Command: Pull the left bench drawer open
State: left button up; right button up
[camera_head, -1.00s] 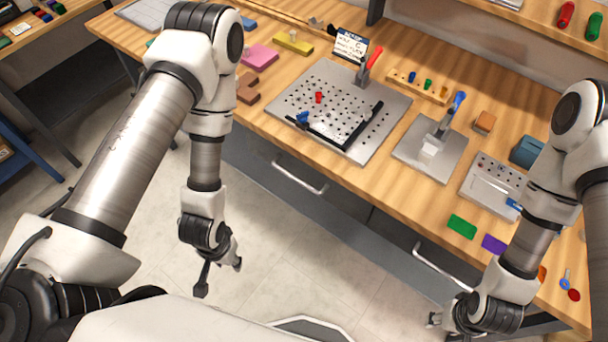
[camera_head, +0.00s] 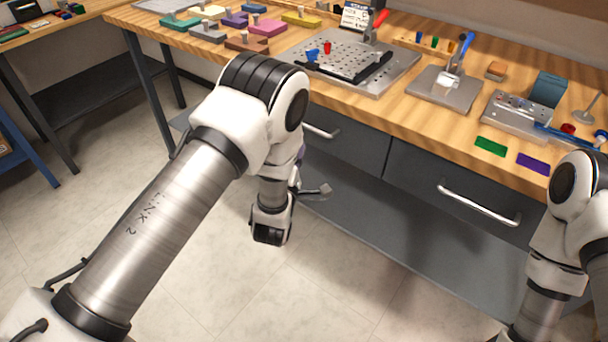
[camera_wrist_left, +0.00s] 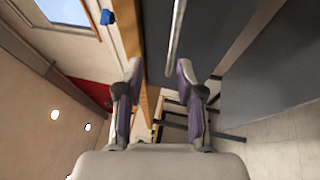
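The left bench drawer (camera_head: 352,146) is a dark grey front under the wooden top, and it looks shut. Its silver bar handle (camera_head: 322,132) is partly hidden behind my left arm. In the left wrist view the handle (camera_wrist_left: 176,36) runs down from the top edge, its end appearing between the fingertips, closer to the right one. My left gripper (camera_head: 311,178) is in front of the drawer, mostly hidden by its wrist. In the wrist view the gripper (camera_wrist_left: 159,80) is open and empty; I cannot tell its distance from the handle. My right gripper is out of view.
The right drawer with its silver handle (camera_head: 478,207) is beside the left one. A grey lower shelf (camera_head: 400,225) runs beneath. The bench top (camera_head: 425,125) carries a perforated plate (camera_head: 395,72), clamps and coloured blocks. The floor in front is clear.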

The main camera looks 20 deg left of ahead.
aim_at(306, 127)
pick_arm(q)
jog(key=w, duration=0.8)
jog(key=shift+w+a+f, duration=0.1)
jog(key=shift+w+f, duration=0.05)
jog(key=shift+w, duration=0.15)
grip_shut()
